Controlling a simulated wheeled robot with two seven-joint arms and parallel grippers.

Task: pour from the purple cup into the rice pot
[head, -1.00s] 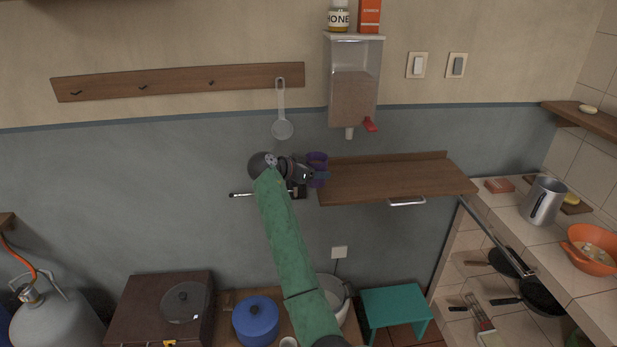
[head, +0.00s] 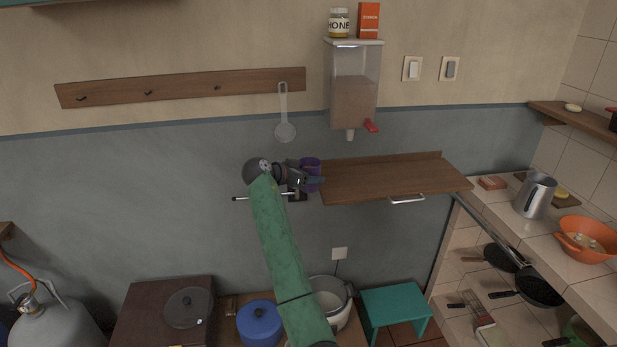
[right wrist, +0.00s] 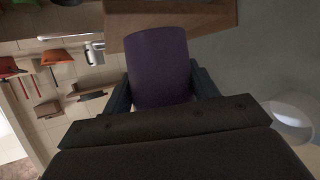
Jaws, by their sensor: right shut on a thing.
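The purple cup (head: 312,170) is held in my right gripper (head: 312,180) at the left end of the wooden wall shelf. In the right wrist view the purple cup (right wrist: 160,66) sits between the two dark fingers of my right gripper (right wrist: 162,90), which are shut on it. Its contents cannot be seen. The white rice pot (head: 331,298) stands low, well below the cup, partly hidden behind my green right arm. My left gripper is not in view.
The wooden shelf (head: 395,180) is just right of the cup. A grain dispenser (head: 355,90) hangs above it. A blue pot (head: 260,322) stands left of the rice pot, a teal stool (head: 395,310) to its right. A tiled counter with an orange bowl (head: 587,240) is at right.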

